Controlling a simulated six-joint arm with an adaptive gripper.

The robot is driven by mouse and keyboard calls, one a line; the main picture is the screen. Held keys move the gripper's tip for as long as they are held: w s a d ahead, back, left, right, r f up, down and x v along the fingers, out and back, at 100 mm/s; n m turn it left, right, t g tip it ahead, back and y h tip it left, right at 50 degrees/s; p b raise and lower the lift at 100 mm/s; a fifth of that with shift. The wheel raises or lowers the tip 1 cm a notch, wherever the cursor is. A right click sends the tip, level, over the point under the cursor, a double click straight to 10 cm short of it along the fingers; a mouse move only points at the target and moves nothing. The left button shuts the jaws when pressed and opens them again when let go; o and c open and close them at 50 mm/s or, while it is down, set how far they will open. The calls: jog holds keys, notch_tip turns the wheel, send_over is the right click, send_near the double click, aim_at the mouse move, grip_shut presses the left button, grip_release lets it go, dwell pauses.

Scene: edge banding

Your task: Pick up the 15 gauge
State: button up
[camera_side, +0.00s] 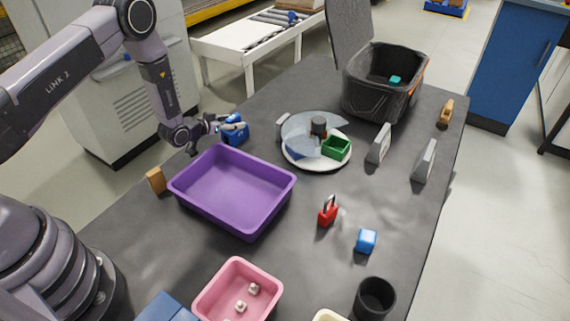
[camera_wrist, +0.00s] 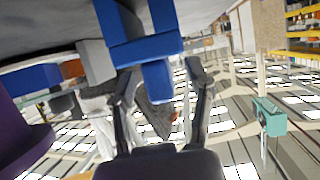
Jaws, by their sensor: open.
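My gripper (camera_side: 213,124) is at the left edge of the table, lying level and pointing at a blue object (camera_side: 237,132). In the wrist view my gripper (camera_wrist: 160,78) is open, with one finger on each side of the lower part of the blue object (camera_wrist: 147,50). I cannot tell whether the fingers touch it. No label reading 15 shows, so I cannot tell which thing is the 15 gauge. Grey upright blocks stand right of the round plate (camera_side: 318,163), one near (camera_side: 379,144) and one farther right (camera_side: 424,161).
A purple tray (camera_side: 235,181) lies close to my gripper. A green box (camera_side: 336,147) sits on the round plate. A black open case (camera_side: 354,100) stands at the back. A red padlock (camera_side: 327,214), blue cube (camera_side: 366,240), black cup (camera_side: 374,299) and pink tray (camera_side: 213,300) are at the front.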

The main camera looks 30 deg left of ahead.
jog(key=shift+c, duration=0.4)
grip_shut()
